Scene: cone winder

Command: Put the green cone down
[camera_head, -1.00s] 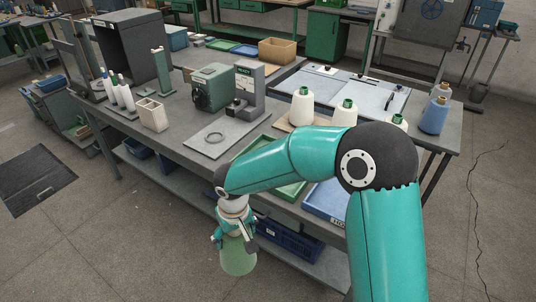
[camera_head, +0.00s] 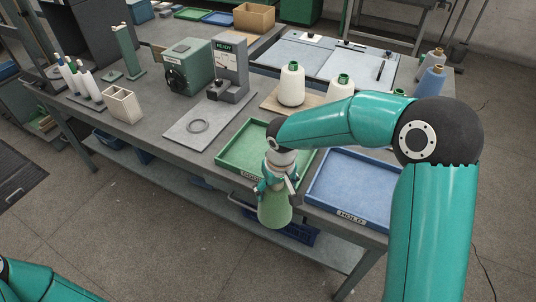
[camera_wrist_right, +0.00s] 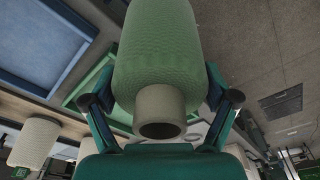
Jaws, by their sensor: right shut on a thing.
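The green cone (camera_head: 274,210) hangs in my right gripper (camera_head: 277,181) in the head view, its wide end down. It appears in front of the near edge of the green tray (camera_head: 240,150), at the table's front. In the right wrist view the green cone (camera_wrist_right: 158,55) fills the middle, with its grey tube end towards the camera and the right gripper's fingers (camera_wrist_right: 160,100) closed on both sides of it. The cone's exact height over the tray or floor is hard to tell. Of my left arm only a link shows at bottom left; its gripper is out of view.
A blue tray (camera_head: 350,186) marked HOLD lies right of the green tray. White cones (camera_head: 291,86) stand on a board behind, with a blue cone (camera_head: 431,84) at the right. A machine reading READY (camera_head: 229,68) and a ring (camera_head: 198,126) on a plate are left.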

